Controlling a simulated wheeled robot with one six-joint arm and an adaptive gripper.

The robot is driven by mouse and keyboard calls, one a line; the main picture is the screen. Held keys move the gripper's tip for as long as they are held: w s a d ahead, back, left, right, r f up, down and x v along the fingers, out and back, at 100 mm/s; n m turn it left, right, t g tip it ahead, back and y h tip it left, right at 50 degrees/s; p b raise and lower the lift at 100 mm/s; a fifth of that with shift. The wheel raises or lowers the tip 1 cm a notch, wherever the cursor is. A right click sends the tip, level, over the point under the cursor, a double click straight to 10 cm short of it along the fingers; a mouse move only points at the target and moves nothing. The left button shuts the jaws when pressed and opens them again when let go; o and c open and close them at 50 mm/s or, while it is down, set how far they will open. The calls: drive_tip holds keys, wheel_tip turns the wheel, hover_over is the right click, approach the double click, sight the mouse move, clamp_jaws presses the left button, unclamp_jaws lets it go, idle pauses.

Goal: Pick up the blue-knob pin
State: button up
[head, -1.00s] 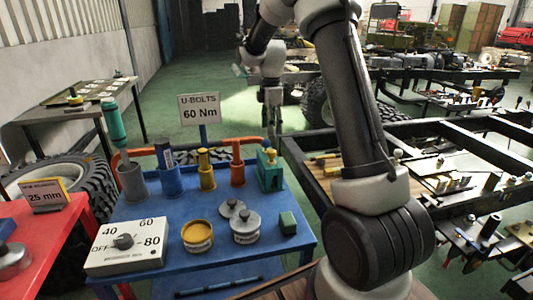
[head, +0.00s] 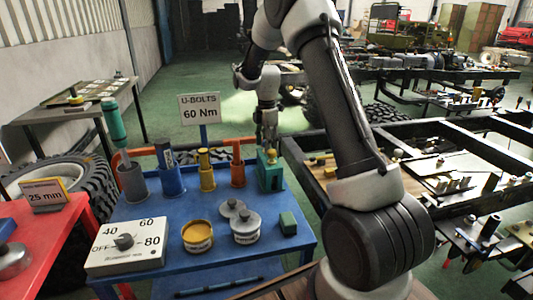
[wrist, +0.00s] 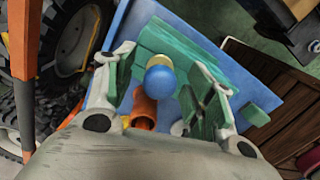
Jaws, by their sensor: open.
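The blue-knob pin's round blue knob (wrist: 161,81) shows in the wrist view, between the spread fingers of my gripper (wrist: 166,77). A yellow knob (wrist: 159,61) is right beside it, partly hidden. Below the knobs is a green holder (wrist: 175,45); the pin's shaft is hidden. In the head view, the green holder (head: 271,179) stands at the back right of the blue cart, with the yellow knob (head: 271,153) on top. My gripper (head: 268,143) is open, pointing down just over it. I cannot tell if a finger touches the blue knob.
An orange cylinder (head: 238,172) stands just left of the holder and also shows in the wrist view (wrist: 144,108). Yellow (head: 207,178) and blue (head: 170,181) cylinders stand further left. Tins (head: 245,228) and a small green block (head: 288,223) lie in front. A dark frame (head: 310,180) is at right.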

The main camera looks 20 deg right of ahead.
drive_tip(key=c, duration=1.1)
drive_tip(key=shift+r, duration=0.15)
